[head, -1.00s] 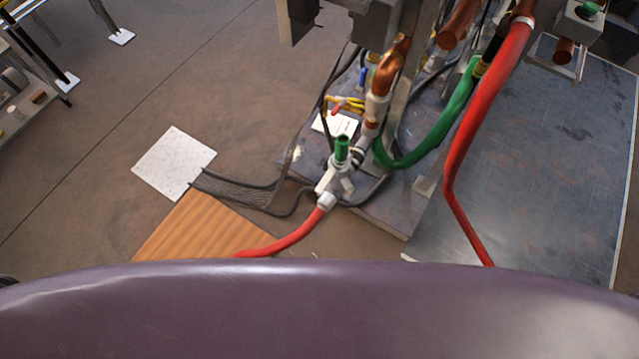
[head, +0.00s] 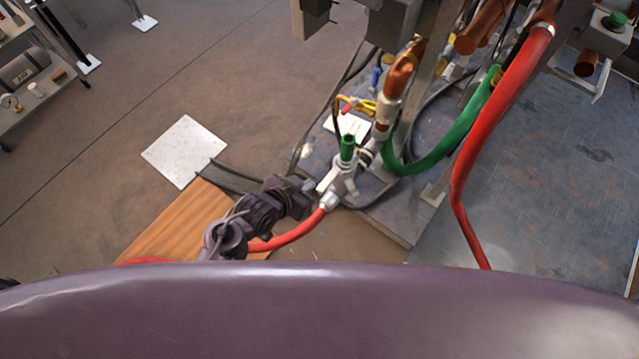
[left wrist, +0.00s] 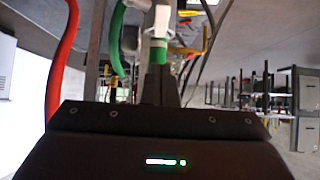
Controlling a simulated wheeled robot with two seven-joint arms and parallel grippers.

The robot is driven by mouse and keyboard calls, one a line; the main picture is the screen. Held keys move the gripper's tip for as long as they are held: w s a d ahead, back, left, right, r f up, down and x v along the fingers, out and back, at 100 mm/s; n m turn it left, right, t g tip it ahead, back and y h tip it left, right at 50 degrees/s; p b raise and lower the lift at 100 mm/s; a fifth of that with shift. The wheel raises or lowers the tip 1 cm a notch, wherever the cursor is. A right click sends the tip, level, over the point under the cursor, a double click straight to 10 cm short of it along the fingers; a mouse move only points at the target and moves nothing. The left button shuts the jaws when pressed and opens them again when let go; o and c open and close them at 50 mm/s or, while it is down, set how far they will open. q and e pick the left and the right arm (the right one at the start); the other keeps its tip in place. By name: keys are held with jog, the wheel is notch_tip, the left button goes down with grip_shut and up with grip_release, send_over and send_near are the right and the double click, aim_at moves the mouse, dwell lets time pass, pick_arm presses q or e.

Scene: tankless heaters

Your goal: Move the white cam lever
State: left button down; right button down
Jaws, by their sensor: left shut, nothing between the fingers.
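The white cam lever (head: 326,184) sits on a pale valve fitting under a green cap (head: 347,148), at the end of a red hose (head: 290,236). In the left wrist view a white part of this fitting (left wrist: 160,20) shows straight ahead, just beyond the fingertips, with the green cap (left wrist: 158,50) by it. My left gripper (head: 309,186) is shut and empty, with its tips close to the left of the lever. I cannot tell whether they touch it. In the left wrist view its dark fingers (left wrist: 160,80) are together. My right gripper is not in view.
A green hose (head: 440,158), copper pipes (head: 400,75) and a second red hose (head: 470,165) stand right of the fitting. A wooden board (head: 175,225) and a white square plate (head: 185,151) lie on the floor to the left. My purple body fills the bottom.

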aim_at(326, 181)
pick_arm(q)
jog(key=x, duration=0.3)
jog(key=f+x, duration=0.1)
jog(key=x, duration=0.2)
jog(key=s+b+x, duration=0.1)
jog(key=x, duration=0.2)
jog(key=shift+a+f, duration=0.25)
jog(key=shift+a, duration=0.15)
jog(key=shift+f, duration=0.45)
